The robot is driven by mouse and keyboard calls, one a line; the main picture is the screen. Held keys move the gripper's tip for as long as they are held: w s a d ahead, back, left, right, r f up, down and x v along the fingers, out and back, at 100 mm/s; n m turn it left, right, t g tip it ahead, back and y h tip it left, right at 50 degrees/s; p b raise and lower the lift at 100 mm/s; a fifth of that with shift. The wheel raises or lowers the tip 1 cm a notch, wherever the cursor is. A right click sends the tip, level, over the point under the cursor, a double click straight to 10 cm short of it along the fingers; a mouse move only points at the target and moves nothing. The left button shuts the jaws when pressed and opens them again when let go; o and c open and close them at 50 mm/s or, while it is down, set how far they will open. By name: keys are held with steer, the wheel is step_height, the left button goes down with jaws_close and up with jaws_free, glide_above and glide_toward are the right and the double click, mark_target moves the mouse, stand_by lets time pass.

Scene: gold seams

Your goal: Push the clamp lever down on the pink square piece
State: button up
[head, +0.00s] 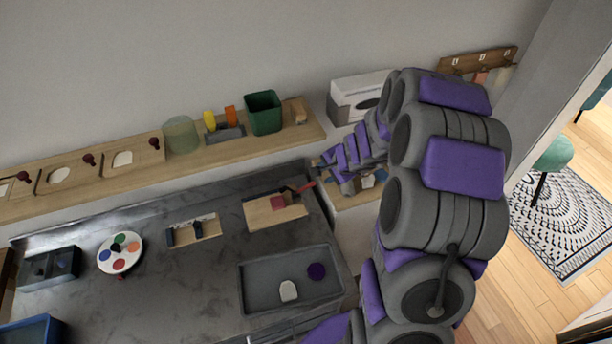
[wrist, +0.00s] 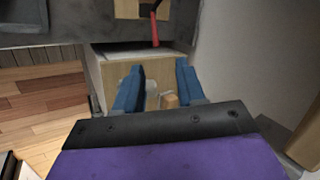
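The pink square piece (head: 278,202) lies on a wooden board (head: 262,217) at the back right of the grey worktop in the head view. A clamp with a red-handled lever (head: 305,187) sits at the piece's right side. The lever also shows at the top of the wrist view (wrist: 155,30), hanging over the worktop edge. The pink piece is not clear in the wrist view. My gripper (wrist: 160,78) has its two blue fingers apart with nothing between them. It is to the right of the worktop, beyond the lever's end, above a lower wooden surface.
A grey tray (head: 252,294) holds a white piece and a purple disc. A wooden shelf (head: 180,163) along the wall carries a green bin (head: 263,112), a glass jar and wooden boards with dark red knobs. A paint palette (head: 120,254) stands at left. A white box (head: 352,98) is behind my arm.

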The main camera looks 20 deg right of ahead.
steer(key=d+f, duration=0.2)
steer(key=d, duration=0.1)
steer(key=b, duration=0.4)
glide_toward(314, 183)
steer(key=shift+m+h, duration=0.3)
steer(key=shift+m, duration=0.1)
steer(key=x, duration=0.9)
steer(key=shift+w+a+f, duration=0.1)
steer(key=shift+f, duration=0.05)
steer(key=shift+w+a+f, duration=0.25)
steer(key=shift+w+f, duration=0.15)
steer(key=shift+f, duration=0.15)
steer(key=shift+d, duration=0.1)
steer(key=shift+d, duration=0.1)
steer(key=shift+c, duration=0.6)
jaws_close()
